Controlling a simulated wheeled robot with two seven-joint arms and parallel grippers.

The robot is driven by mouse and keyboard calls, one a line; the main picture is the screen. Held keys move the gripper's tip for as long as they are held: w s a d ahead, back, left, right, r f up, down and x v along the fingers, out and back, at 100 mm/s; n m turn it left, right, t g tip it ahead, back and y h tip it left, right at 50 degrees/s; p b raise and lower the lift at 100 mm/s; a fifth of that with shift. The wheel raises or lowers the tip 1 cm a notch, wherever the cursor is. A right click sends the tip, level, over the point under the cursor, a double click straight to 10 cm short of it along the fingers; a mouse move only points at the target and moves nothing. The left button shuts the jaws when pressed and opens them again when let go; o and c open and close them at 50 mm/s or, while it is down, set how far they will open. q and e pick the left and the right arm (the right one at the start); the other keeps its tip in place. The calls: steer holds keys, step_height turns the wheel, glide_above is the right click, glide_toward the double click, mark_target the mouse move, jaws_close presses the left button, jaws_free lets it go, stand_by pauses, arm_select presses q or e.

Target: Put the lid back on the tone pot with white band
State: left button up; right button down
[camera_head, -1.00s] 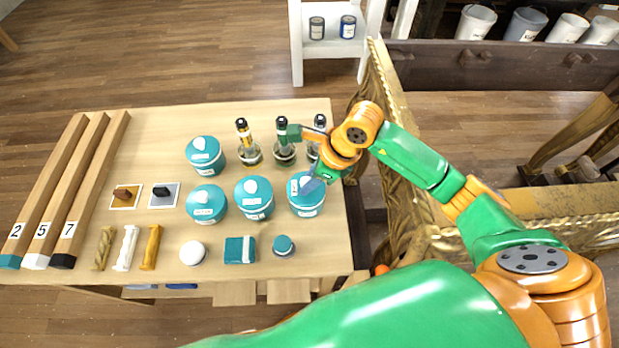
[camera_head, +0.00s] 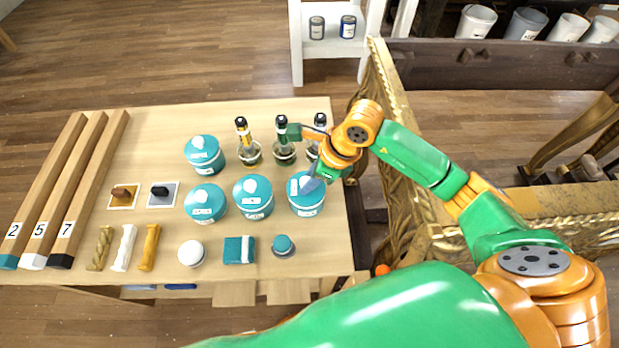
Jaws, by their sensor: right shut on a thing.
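Several teal pots with teal lids and pale labels stand on the light wooden table. The right-hand pot (camera_head: 307,207) shows a thin white band just under its teal lid (camera_head: 298,184). My right gripper (camera_head: 312,184) reaches in from the right and is shut on that lid's top, hiding its knob. The lid lies over the pot's mouth; I cannot tell whether it is fully seated. The middle pot (camera_head: 254,205), left pot (camera_head: 205,209) and back pot (camera_head: 205,160) have their lids on. My left gripper is not in view.
Dropper bottles (camera_head: 249,152) stand just behind the pots, close to my right wrist. In front lie a teal block (camera_head: 239,250), a white round piece (camera_head: 191,253) and a teal knob (camera_head: 283,245). Long wooden bars (camera_head: 75,190) lie left. A gilt frame (camera_head: 400,190) borders the right.

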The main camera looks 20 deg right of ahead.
stand_by(0.6)
steer(key=c, duration=0.5)
jaws_free()
steer(key=o, duration=0.5)
steer(key=shift+c, duration=0.2)
step_height(320, 180, up, 7)
steer(key=p, duration=0.5)
